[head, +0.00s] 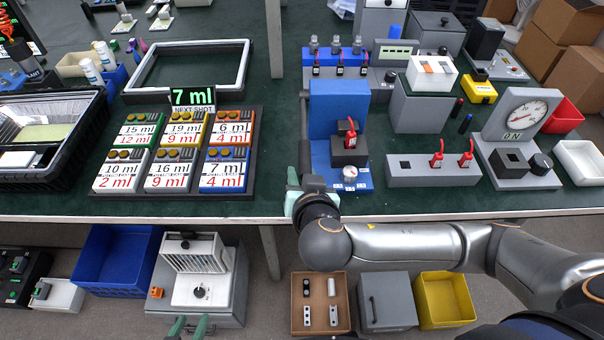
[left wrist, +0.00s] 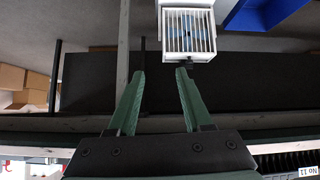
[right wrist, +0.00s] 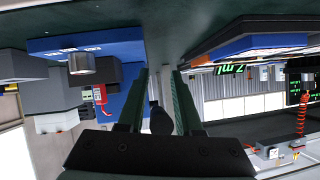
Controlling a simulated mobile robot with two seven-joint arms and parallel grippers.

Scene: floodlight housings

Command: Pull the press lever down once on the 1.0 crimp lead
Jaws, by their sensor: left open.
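A blue press-like unit (head: 338,112) stands near the front edge of the table. A small red piece with a pale label (head: 350,134) stands in its black block (head: 349,152), with a silver knob (head: 350,172) in front. The unit shows upside down in the right wrist view (right wrist: 120,45). My left gripper (head: 189,324) is low before the table, open and empty.
Two similar red pieces (head: 452,157) stand in a grey block to the right. A gauge unit (head: 508,122) stands further right. Labelled cards (head: 180,152) lie on a board to the left, below a "7 ml" sign (head: 193,97). Bins and a white-grilled box (head: 198,255) are below the table.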

